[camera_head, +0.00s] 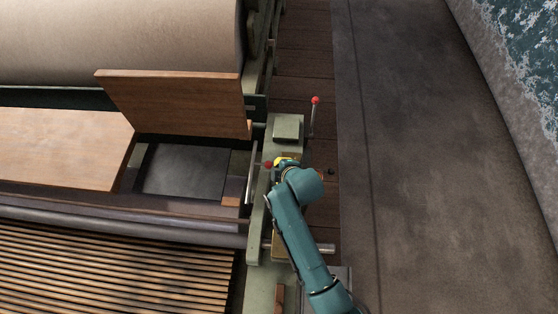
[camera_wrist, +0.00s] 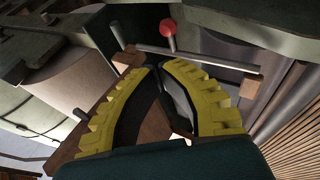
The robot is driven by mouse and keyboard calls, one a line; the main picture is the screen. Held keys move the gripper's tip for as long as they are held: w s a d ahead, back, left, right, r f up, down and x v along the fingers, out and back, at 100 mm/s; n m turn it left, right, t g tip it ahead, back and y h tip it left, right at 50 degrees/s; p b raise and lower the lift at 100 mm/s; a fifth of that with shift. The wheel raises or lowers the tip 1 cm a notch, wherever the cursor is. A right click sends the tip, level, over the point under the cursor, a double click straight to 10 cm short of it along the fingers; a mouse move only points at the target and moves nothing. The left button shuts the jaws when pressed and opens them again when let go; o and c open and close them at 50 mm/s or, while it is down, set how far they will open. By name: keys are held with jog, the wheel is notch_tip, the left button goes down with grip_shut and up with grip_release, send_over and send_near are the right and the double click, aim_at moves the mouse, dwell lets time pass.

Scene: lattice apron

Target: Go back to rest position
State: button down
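My gripper, with yellow ribbed fingers, is at the machine's right end, over the green side frame (camera_head: 256,215) in the head view. In the wrist view the fingers of my gripper (camera_wrist: 158,70) lean in toward each other. Their tips are close together, and I cannot tell if they touch. No held object shows between them. A red knob (camera_head: 268,165) is just left of my gripper in the head view. A red knob on a rod also shows just past the fingertips in the wrist view (camera_wrist: 168,27). My arm hides part of the side frame.
A wooden panel (camera_head: 180,104) stands tilted up beside an open recess with a dark plate (camera_head: 187,172). A red-tipped lever (camera_head: 315,100) rises behind my gripper. A large roller (camera_head: 120,35) is at the back and wooden slats (camera_head: 110,270) in front. The grey floor (camera_head: 430,170) is clear.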

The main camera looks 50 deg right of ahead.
dwell(0.4)
jog(key=w+a+r+n+t+p, duration=0.1)
jog(key=w+a+r+t+p, duration=0.3)
jog(key=r, duration=0.7)
jog(key=w+a+r+t+y+p, duration=0.15)
jog(key=w+a+r, duration=0.4)
jog(key=r, duration=0.55)
jog(key=w+a+r+n+t+p, duration=0.1)
jog(key=w+a+r+p, duration=0.3)
jog(key=r, duration=0.7)
jog(key=s+a+r+m+t+y+p, duration=0.1)
jog(key=s+a+r+t, duration=0.15)
jog(key=r, duration=0.55)
jog(key=s+a+r+m+t, duration=0.1)
jog(key=a+r+t, duration=0.15)
jog(key=r, duration=0.55)
jog(key=s+a+r+m+t+y+p, duration=0.1)
jog(key=a+r, duration=0.3)
jog(key=r, duration=0.4)
jog(key=s+r+m+t, duration=0.3)
jog(key=s+r+m, duration=0.3)
jog(key=s+m, duration=0.1)
jog(key=shift+d+r, duration=0.15)
jog(key=shift+r, duration=0.25)
jog(key=shift+s+h, duration=0.1)
jog(key=shift+h, duration=0.15)
